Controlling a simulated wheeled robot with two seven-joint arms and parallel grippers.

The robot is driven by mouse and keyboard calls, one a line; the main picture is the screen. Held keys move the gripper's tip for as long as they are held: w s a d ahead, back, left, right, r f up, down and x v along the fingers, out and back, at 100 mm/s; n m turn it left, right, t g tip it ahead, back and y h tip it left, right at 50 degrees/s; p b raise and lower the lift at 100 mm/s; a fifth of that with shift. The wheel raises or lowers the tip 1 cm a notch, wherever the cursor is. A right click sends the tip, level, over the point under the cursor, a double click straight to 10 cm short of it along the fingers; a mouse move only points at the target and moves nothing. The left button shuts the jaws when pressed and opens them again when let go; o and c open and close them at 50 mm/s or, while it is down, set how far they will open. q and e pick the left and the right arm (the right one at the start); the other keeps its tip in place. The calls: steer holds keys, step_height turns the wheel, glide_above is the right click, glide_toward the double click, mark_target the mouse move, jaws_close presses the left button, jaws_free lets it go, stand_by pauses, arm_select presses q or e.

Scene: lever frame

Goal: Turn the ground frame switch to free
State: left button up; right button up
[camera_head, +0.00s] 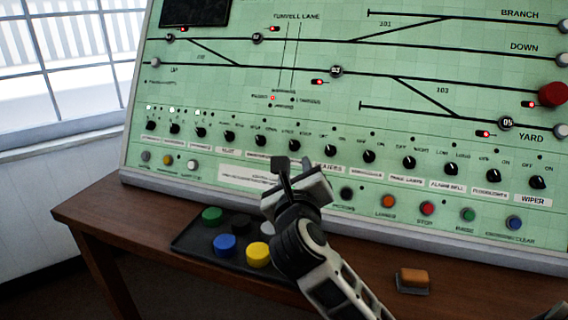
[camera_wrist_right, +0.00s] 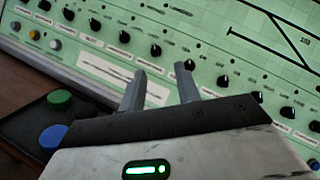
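A row of black rotary knobs (camera_head: 260,140) runs along the lower part of the green control panel (camera_head: 230,95), each above a white label. The labels near my gripper are blurred or covered, so I cannot tell which knob is the ground frame switch. My right gripper (camera_head: 294,167) is in front of the panel, just below the knob row, with its fingers apart and nothing between them. In the right wrist view its two fingers (camera_wrist_right: 161,82) point up toward the row, with a knob (camera_wrist_right: 155,50) just above them. My left gripper is not in view.
A black tray (camera_head: 190,243) with green (camera_head: 212,215), blue (camera_head: 224,243) and yellow (camera_head: 258,254) round pieces lies on the wooden desk (camera_head: 120,215). An orange-brown block (camera_head: 412,280) lies at right. Coloured push buttons (camera_head: 427,208) line the panel's bottom. A window (camera_head: 60,70) is at left.

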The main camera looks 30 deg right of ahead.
step_height(320, 180, down, 3)
steer(key=b, duration=0.2)
glide_toward(293, 146)
steer(key=x, duration=0.8)
steer(key=shift+d+b, duration=0.1)
steer(key=shift+b, duration=0.25)
jaws_close()
